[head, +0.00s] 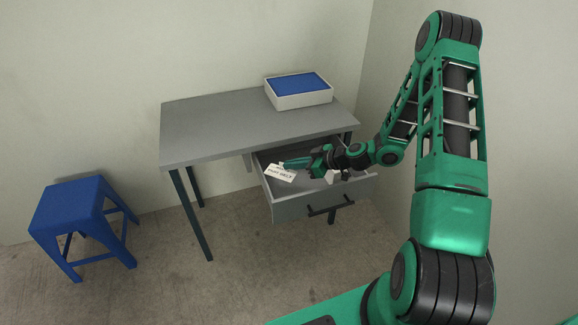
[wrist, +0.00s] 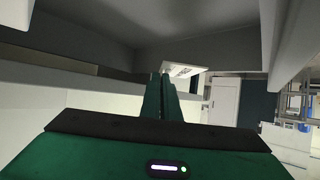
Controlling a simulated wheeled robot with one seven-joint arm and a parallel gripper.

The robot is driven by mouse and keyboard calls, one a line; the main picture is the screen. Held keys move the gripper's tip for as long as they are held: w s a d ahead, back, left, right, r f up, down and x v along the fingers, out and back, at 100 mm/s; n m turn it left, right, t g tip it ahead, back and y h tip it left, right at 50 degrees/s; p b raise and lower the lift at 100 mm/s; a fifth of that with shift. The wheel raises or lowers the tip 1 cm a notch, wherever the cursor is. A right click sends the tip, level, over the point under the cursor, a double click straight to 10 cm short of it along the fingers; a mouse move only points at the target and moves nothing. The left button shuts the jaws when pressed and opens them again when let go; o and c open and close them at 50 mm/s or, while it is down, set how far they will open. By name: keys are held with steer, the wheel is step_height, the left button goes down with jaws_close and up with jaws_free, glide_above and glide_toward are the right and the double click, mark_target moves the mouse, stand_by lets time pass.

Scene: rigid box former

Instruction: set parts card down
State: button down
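The parts card (head: 280,173) is a small white card with dark print, over the left part of the open drawer (head: 290,209) in the head view. My gripper (head: 285,164) reaches in from the right, with its fingers nearly together at the card's upper edge. In the wrist view the card (wrist: 184,69) shows at the tips of the closed-up fingers (wrist: 165,76), tilted. The fingers appear shut on it. Whether the card touches the drawer floor cannot be told.
The drawer hangs under a grey desk (head: 215,125). A pale box with a blue top (head: 300,101) stands at the desk's back right. A small white item (head: 333,176) shows in the drawer's right part. A blue stool (head: 82,215) stands at left.

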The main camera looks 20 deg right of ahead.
steer(key=shift+f, duration=0.55)
steer(key=c, duration=2.5)
jaws_free()
steer(key=shift+s, duration=0.1)
steer(key=o, duration=0.5)
steer(key=shift+f, duration=0.1)
